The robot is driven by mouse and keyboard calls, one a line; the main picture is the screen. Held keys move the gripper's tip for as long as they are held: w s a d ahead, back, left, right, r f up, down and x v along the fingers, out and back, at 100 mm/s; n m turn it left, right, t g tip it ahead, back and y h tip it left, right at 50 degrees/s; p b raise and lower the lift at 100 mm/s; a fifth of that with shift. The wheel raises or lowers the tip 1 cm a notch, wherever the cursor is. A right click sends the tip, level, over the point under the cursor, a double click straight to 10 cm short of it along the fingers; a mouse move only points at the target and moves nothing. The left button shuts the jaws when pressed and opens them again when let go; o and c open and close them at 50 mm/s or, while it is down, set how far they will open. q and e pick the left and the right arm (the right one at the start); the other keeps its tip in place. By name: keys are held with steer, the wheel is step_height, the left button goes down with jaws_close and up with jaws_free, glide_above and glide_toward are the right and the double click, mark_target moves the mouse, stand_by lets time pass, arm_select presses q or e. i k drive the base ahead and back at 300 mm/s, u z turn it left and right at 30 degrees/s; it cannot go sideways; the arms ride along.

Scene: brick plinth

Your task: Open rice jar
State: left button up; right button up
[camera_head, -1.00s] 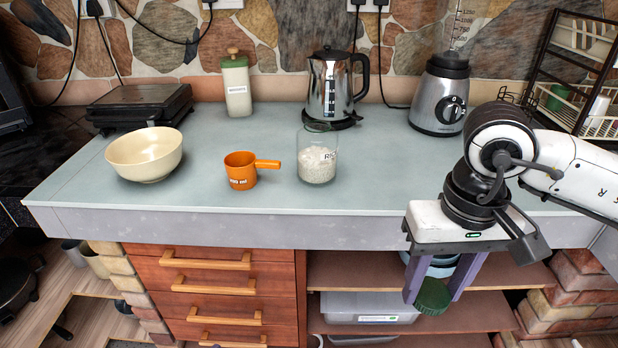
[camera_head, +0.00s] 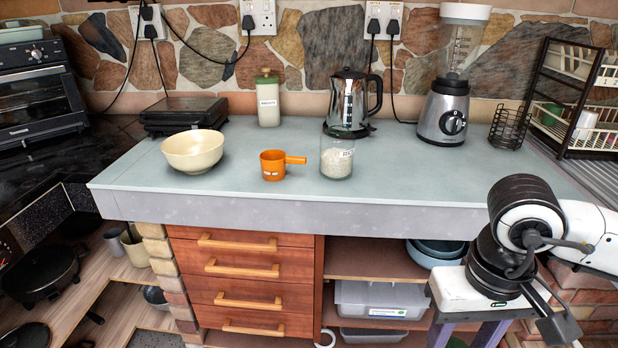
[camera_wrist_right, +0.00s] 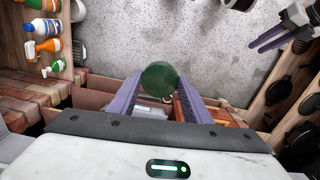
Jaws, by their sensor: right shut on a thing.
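The rice jar (camera_head: 337,163) is clear glass with white rice and a label. It stands on the counter near the front, with no lid on its top. My right gripper (camera_wrist_right: 160,88) is shut on a round green lid (camera_wrist_right: 160,77), clear of the jar. In the head view this gripper is low at the right, in front of the counter, mostly cut off by the bottom edge. My left gripper (camera_wrist_right: 272,38) shows only in the right wrist view, at the upper right, its purple fingers apart and nothing between them.
On the counter (camera_head: 240,190) are an orange measuring cup (camera_head: 273,166), a cream bowl (camera_head: 193,152), a green-lidded canister (camera_head: 268,100), a kettle (camera_head: 348,103) and a blender (camera_head: 443,110). Free counter lies right of the jar. Drawers (camera_head: 240,268) and shelves are below.

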mark_target(336, 160)
steer(key=u, duration=0.9)
steer(key=i, duration=0.7)
steer(key=z, duration=0.85)
